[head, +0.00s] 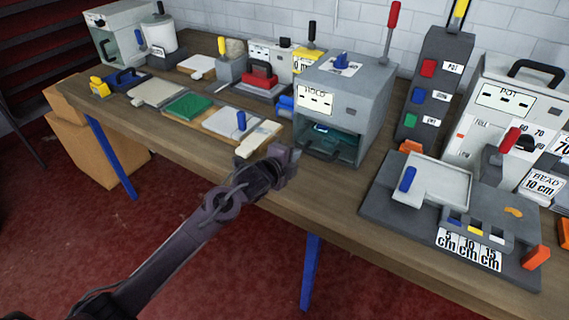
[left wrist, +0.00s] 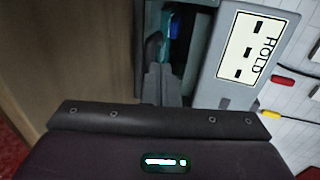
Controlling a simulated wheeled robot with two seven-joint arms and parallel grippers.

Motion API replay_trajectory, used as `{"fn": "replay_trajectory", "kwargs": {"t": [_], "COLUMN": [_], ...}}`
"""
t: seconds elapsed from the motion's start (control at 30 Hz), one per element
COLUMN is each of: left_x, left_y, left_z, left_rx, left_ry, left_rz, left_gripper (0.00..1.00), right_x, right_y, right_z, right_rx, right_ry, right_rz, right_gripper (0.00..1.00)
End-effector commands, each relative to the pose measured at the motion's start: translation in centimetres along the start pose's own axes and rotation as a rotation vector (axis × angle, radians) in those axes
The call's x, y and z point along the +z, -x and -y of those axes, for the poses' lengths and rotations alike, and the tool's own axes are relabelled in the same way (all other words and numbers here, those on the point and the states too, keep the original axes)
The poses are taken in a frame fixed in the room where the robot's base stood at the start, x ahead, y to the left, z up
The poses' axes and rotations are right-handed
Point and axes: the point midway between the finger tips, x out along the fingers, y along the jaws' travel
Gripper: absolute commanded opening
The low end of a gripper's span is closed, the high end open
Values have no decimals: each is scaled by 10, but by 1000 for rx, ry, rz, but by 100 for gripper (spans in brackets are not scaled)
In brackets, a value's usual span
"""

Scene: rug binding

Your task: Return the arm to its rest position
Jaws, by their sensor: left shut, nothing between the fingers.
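My left gripper (head: 287,158) is shut and empty in the head view. It is over the front part of the wooden table, just left of the open front of the grey box labelled HOLD (head: 345,95). The left arm reaches in from the lower left. In the left wrist view, the gripper's fingers (left wrist: 158,82) show partly beyond the dark wrist housing, with the HOLD label (left wrist: 248,47) to their right. My right gripper is in neither view.
The wooden table (head: 190,125) carries a green pad (head: 188,106), a light plate with a blue knob (head: 232,122), and a grey fixture with a tray (head: 440,180) at right. A POT machine (head: 500,110) stands behind. Cardboard boxes (head: 95,150) sit on the red floor at left.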

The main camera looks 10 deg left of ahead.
Motion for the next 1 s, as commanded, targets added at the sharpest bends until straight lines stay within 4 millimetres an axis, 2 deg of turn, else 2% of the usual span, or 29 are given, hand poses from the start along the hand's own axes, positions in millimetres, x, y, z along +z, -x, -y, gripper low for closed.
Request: {"fn": "replay_trajectory", "kwargs": {"t": [0.1, 0.17, 0.3, 0.43, 0.57, 0.67, 0.73, 0.9, 1.0], "left_x": [0, 0, 0, 0, -2, -11, -19, -30, -32], "left_y": [20, 28, 41, 46, 49, 62, 81, 148, 182], "left_z": [-2, -2, -1, -1, -5, -24, -47, -105, -127], "left_rx": [0, 1, 1, 2, 14, 71, 145, 346, 428], "left_ry": [-3, -1, -1, 0, 26, 152, 315, 782, 970], "left_rz": [0, 0, 0, 0, 4, 32, 78, 277, 388], "left_gripper": [0, 0, 0, 0, 0, 0, 0, 0, 0], "right_x": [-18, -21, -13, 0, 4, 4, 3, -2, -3], "right_y": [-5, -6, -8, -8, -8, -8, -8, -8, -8], "right_z": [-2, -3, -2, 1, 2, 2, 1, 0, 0], "right_rx": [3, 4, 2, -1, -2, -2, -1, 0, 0], "right_ry": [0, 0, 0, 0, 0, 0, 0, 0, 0], "right_rz": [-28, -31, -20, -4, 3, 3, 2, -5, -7], "right_gripper": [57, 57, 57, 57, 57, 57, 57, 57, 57]}}
